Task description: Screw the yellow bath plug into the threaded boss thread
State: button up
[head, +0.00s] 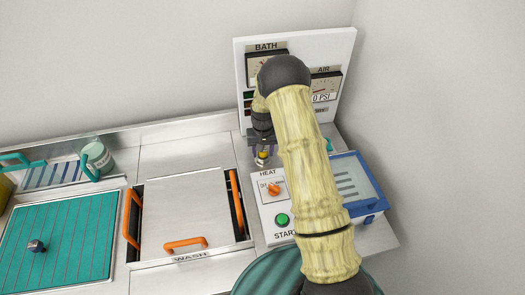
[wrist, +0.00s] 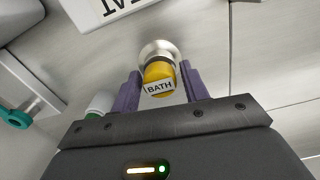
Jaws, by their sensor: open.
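The yellow bath plug (wrist: 158,72), labelled BATH, stands between the two purple fingers of my gripper (wrist: 161,74) in the wrist view. The fingers are open, one on each side of it. The round metal threaded boss (wrist: 158,47) shows right behind the plug, which lines up with it; I cannot tell how deep the plug sits in it. In the head view the plug is a small yellow spot (head: 263,155) below my gripper, just behind the control box. My arm hides part of that area.
The control box (head: 265,205) with an orange HEAT knob and green START button is close in front. A gauge panel (head: 250,50) rises behind. A blue-rimmed bin (head: 372,205) is at right. The lidded wash tank (head: 185,215) with orange handles is at left. A white-and-green bottle (wrist: 99,103) is near my left finger.

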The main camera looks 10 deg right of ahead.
jog(key=shift+n, duration=0.8)
jog(key=shift+n, duration=0.9)
jog(key=shift+n, duration=0.8)
jog(key=shift+n, duration=0.9)
jog(key=shift+p, duration=0.3)
